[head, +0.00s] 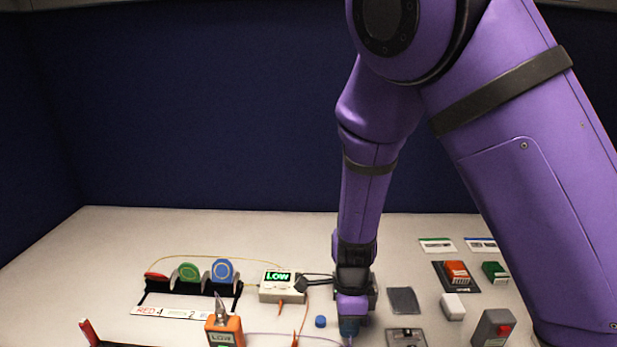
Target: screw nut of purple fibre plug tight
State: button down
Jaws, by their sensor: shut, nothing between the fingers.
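My gripper (349,326) points down at the bottom edge of the head view, right of centre. It is shut, with nothing seen held between its fingers. A thin purple fibre (285,335) runs along the bottom of the view towards the spot under my gripper. Its plug and nut cannot be made out; my gripper and the frame edge hide that area.
A meter reading LOW (279,286) stands left of my gripper, with a small blue cap (320,321) nearby. An orange handheld tester (225,330) and a reel rack (190,290) stand further left. A dark plate (404,301) and red-button box (493,328) lie right.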

jog(key=shift+s+v, duration=0.15)
jog(key=shift+v, duration=0.5)
jog(key=shift+s+v, duration=0.15)
jog(key=shift+v, duration=0.5)
jog(key=shift+r, duration=0.1)
jog(key=s+d+r+n+t+y, duration=0.1)
jog(key=d+r+n+t, duration=0.1)
jog(key=d+r+n, duration=0.6)
jog(key=s+d+r+n+t+y, duration=0.1)
jog(key=d+r+n+y, duration=0.15)
jog(key=r, duration=1.05)
jog(key=s+d+r+n+t+h, duration=0.3)
jog(key=s+d+r+n+t, duration=0.2)
jog(key=s+d+r+n, duration=0.3)
jog(key=s+d+r, duration=0.3)
jog(key=shift+s+d, duration=0.15)
jog(key=shift+d, duration=0.2)
